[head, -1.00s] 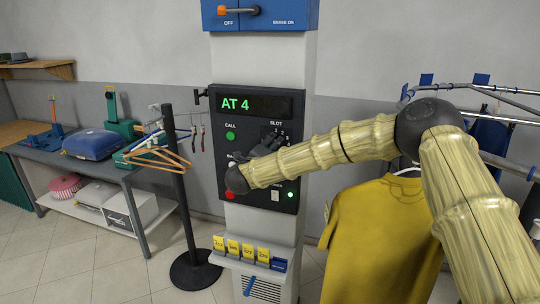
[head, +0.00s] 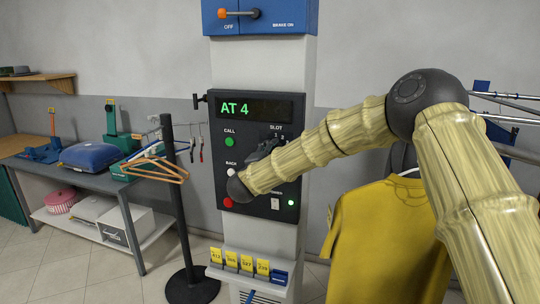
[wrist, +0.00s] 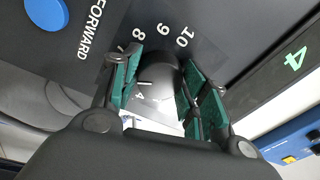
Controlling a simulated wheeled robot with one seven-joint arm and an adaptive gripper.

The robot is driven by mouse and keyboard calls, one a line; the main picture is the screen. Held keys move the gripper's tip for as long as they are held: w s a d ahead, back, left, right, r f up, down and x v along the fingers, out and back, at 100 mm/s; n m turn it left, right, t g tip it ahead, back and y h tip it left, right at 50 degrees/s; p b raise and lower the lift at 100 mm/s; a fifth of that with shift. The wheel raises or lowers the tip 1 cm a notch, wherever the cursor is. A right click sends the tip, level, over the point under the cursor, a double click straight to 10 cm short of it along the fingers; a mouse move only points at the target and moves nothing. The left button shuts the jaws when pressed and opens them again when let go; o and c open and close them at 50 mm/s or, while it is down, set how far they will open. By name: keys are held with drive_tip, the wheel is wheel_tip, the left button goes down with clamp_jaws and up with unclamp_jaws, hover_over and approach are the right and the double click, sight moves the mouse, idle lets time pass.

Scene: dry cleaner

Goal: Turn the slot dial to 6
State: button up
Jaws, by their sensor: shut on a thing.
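The slot dial (wrist: 158,84) is a dark round knob on the black control panel (head: 219,112). In the wrist view it sits between the green pads of my gripper (wrist: 163,72), which is shut on it from both sides. White numbers 8, 9 and 10 show around its upper side, and a 4 shows near its lower left. A short pale mark shows by the knob; I cannot tell whether it is the pointer. The green display (head: 235,107) reads AT 4.
A green call button (head: 229,142), a white back button (head: 231,172) and a red button (head: 228,202) line the panel's left side. A blue forward button (wrist: 46,14) is near the dial. A yellow garment (head: 385,235) hangs at right, a hanger stand (head: 180,200) at left.

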drive_tip(key=shift+f, duration=0.2)
idle(0.3)
drive_tip(key=o, duration=1)
drive_tip(key=shift+a, duration=0.1)
drive_tip(key=shift+r, duration=0.1)
drive_tip(key=shift+s, duration=0.1)
drive_tip(key=v, duration=1.1)
drive_tip(key=shift+s, duration=0.4)
drive_tip(key=shift+a, duration=0.1)
